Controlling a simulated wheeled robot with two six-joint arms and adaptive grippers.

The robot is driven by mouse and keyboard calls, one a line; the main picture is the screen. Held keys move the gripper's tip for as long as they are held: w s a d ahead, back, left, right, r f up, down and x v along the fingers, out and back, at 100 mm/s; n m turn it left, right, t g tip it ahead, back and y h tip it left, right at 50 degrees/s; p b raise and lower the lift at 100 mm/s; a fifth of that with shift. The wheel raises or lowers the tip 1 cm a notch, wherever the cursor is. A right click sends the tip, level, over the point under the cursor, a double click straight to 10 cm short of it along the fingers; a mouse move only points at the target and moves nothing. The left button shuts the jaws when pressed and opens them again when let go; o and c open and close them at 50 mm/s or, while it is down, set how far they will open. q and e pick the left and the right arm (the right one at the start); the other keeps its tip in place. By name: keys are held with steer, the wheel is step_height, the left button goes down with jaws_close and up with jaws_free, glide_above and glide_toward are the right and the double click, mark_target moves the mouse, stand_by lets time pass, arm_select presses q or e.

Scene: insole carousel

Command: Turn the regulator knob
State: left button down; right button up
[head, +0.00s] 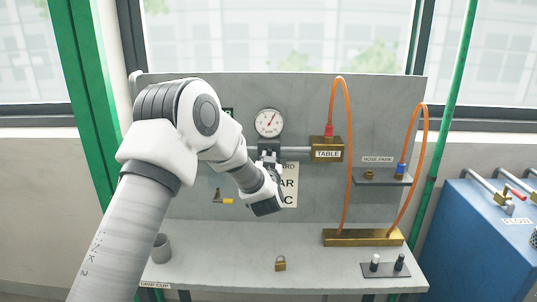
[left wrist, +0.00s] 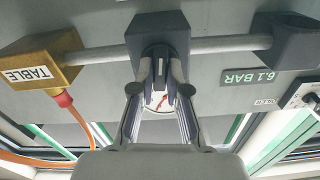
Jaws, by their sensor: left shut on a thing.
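The regulator (head: 268,146) is a dark block on a grey pipe, below the round white gauge (head: 268,122) with a red needle. In the left wrist view the regulator (left wrist: 158,24) shows close up and upside down, with part of the gauge (left wrist: 158,104) between my fingers. My left gripper (head: 269,161) is just below the regulator, mostly hidden by my own wrist. In the left wrist view its fingers (left wrist: 161,70) are shut on the dark regulator knob (left wrist: 160,56). The knob's turn angle cannot be told. My right gripper is not in view.
A brass TABLE block (head: 327,149) with an orange hose sits right of the regulator. A hose park shelf (head: 381,178) is further right. The 6.1 BAR label (left wrist: 262,77) shows by the pipe.

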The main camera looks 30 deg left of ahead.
arm_select(q)
steer(key=shift+f+m+p, duration=0.2)
steer(key=shift+m+p, duration=0.25)
steer(key=shift+m, duration=0.65)
steer(key=c, duration=1.2)
jaws_free()
steer(key=shift+o, duration=0.2)
steer(key=shift+r, duration=0.1)
steer(key=v, duration=1.2)
steer(key=shift+s, duration=0.1)
